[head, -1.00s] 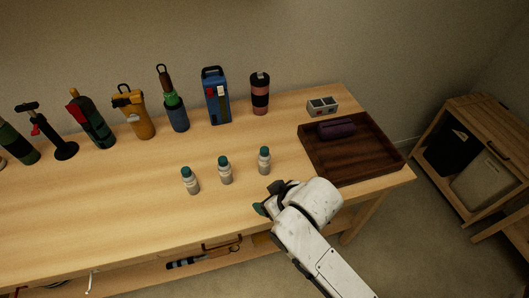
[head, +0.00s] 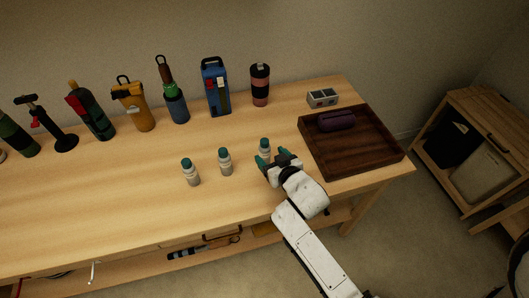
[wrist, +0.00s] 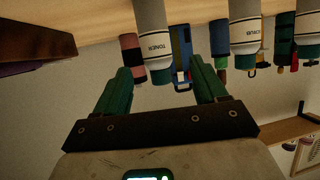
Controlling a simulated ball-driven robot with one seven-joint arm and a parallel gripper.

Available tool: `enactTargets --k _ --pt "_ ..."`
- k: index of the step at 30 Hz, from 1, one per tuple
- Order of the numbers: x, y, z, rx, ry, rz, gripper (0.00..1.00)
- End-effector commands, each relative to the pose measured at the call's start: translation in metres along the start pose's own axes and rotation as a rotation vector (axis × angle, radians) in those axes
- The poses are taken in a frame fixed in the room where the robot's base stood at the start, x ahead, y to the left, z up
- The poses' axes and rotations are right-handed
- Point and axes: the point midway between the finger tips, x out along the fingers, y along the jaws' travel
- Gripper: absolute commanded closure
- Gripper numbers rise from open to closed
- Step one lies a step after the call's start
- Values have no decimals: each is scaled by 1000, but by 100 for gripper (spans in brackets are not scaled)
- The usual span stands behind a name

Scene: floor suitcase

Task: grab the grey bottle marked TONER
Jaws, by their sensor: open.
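Three small grey-white bottles with dark green caps stand in a row on the table: a left one (head: 191,174), a middle one (head: 225,163) and a right one (head: 265,149). The wrist view is upside down. There the nearest bottle (wrist: 153,42) reads TONER and lines up between my fingers. A second bottle (wrist: 245,35) also reads TONER; a third (wrist: 309,30) is cut off by the edge. My gripper (head: 274,157) is open and empty at the right bottle, its green fingers (wrist: 161,75) spread towards it. Contact cannot be told.
A dark wooden tray (head: 382,155) with a purple case (head: 337,121) lies right of my gripper. A grey box (head: 323,98), a pink-black tumbler (head: 260,86), a blue carton (head: 216,88) and several tools line the back. The table's left front is clear.

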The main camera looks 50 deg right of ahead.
Motion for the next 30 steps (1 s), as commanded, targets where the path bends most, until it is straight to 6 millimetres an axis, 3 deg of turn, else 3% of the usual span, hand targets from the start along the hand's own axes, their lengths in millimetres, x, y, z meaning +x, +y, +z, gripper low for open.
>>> enactTargets --k 8,18,27,30 --pt "19 1 0 -1 0 1 29" --pt "59 4 5 -1 0 1 29" --pt "63 4 5 -1 -1 1 29" --pt "63 4 5 -1 -1 0 36"
